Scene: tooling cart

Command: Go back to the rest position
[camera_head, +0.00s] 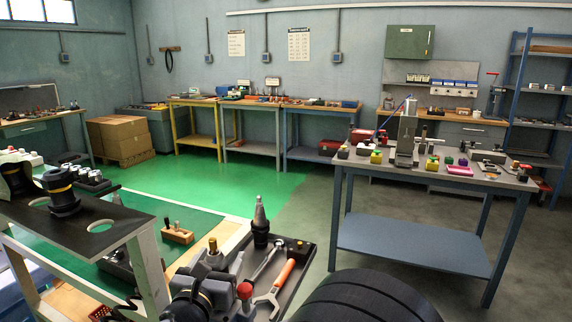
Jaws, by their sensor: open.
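My gripper does not show in this view, so I cannot see its jaws or anything between them. On the tooling cart close in front, a dark tray (309,262) holds a steel wrench (265,262) and an orange-handled spanner (283,276). A tool holder with a grey cone (260,222) stands upright at the tray's back left. At the left, a dark plate with round holes (109,238) carries a black tool holder with a yellow ring (60,190).
A blue worktable (412,247) with several small coloured parts stands at the right. Workbenches (252,148) line the back wall, and a blue shelf rack (519,111) stands far right. The green floor (208,185) is clear between the cart and the benches.

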